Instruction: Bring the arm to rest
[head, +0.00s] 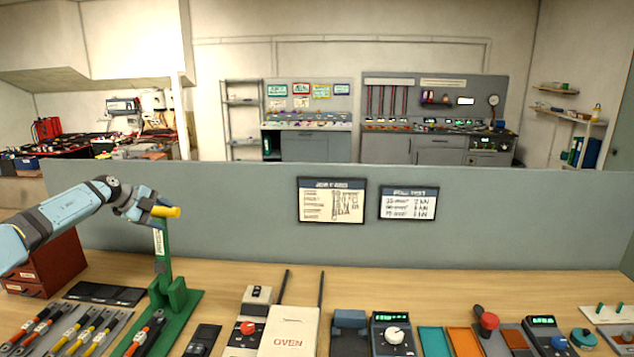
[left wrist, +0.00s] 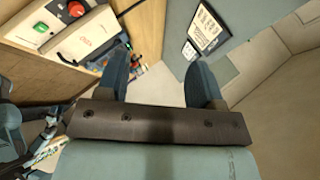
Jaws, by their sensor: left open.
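My left arm (head: 62,213) reaches in from the left in the head view, raised above the bench. Its gripper (head: 148,204) is beside the yellow handle (head: 167,212) at the top of a green press (head: 176,295); in this view they overlap. In the left wrist view the two blue fingers of my left gripper (left wrist: 158,82) are wide apart, with nothing between them. No yellow handle shows there, so touching cannot be told. My right gripper is not in view.
The wooden bench (head: 230,275) carries a white box marked OVEN (head: 289,332), a dial meter (head: 393,335), a red-knobbed lever (head: 486,320) and striped battery-like rods (head: 85,332). A grey partition (head: 250,215) with two notice boards stands behind. Air above the bench's middle is clear.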

